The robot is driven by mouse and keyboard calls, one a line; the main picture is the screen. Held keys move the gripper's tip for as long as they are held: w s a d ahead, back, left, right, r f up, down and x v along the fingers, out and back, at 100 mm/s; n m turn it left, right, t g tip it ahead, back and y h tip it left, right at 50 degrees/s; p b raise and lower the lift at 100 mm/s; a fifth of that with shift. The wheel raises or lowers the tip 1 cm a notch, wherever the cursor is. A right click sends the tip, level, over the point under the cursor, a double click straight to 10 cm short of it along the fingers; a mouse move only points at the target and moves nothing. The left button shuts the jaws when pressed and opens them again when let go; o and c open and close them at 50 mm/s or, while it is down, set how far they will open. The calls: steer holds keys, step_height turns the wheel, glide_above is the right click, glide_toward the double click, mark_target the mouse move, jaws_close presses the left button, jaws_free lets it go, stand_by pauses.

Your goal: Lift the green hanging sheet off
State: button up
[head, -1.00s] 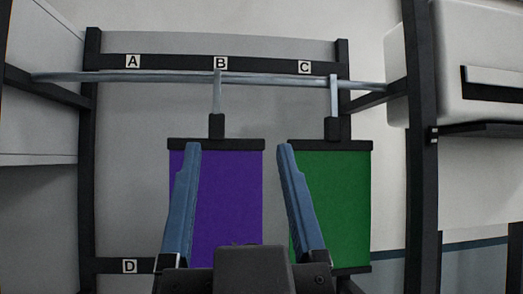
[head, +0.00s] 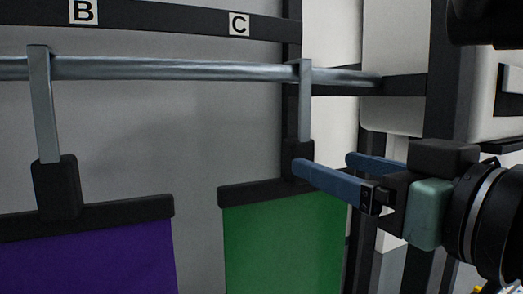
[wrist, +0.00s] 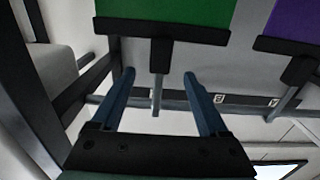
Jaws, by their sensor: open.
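The green sheet (head: 285,245) hangs from a black top bar (head: 255,192). A black block and a metal hook (head: 305,110) join it to the horizontal rail (head: 180,69), under label C. My gripper (head: 322,163) comes in from the right, open and empty. Its near blue fingertip overlaps the block in the head view; the far one shows to the right of it. In the wrist view the green sheet (wrist: 170,10) is at the top, and its hook (wrist: 157,85) lies between the spread fingers (wrist: 159,74). I cannot tell whether a finger touches anything.
A purple sheet (head: 90,265) hangs on the rail to the left, under label B (head: 83,12), with a gap between the sheets. A dark upright post (head: 436,75) and a white cabinet (head: 390,65) stand to the right. A grey panel (head: 200,130) lies behind.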

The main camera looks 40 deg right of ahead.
mark_target(284, 147)
steer(key=x, duration=1.2)
steer(key=shift+f, duration=0.1)
steer(key=shift+s, duration=0.15)
steer(key=shift+c, duration=1.3)
jaws_close()
step_height(284, 147, up, 2)
steer(key=shift+r+p, duration=0.15)
steer(key=shift+p, duration=0.9)
